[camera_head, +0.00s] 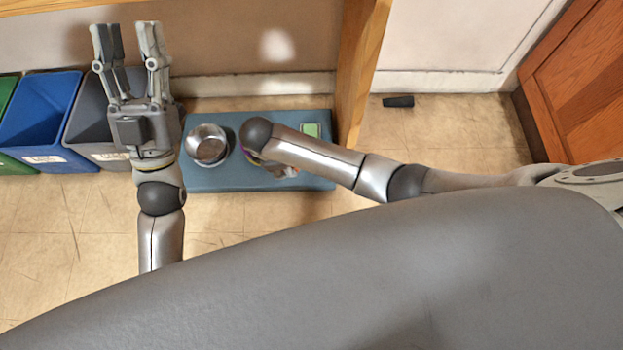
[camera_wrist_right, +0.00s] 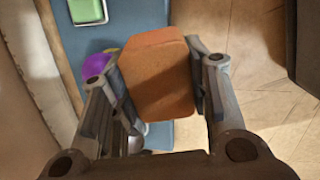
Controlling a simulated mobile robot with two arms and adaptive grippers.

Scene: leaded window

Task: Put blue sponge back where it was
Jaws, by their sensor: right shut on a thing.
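No blue sponge can be made out in either view. My right gripper (camera_wrist_right: 155,62) is shut on an orange-brown block (camera_wrist_right: 157,88), which sits between its fingers in the right wrist view. In the head view this gripper is mostly hidden under my right forearm, over the blue-grey low surface (camera_head: 215,181). My left gripper (camera_head: 127,42) is open and empty, with its fingers apart, near the wall at upper left. A green block (camera_head: 311,130) lies in a small pale dish at the right end of the surface; it also shows in the right wrist view (camera_wrist_right: 86,10).
A shiny metal pot (camera_head: 207,145) stands on the left of the surface. Blue (camera_head: 40,115) and grey (camera_head: 92,130) bins stand at left. A wooden post (camera_head: 358,70) rises at the right end.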

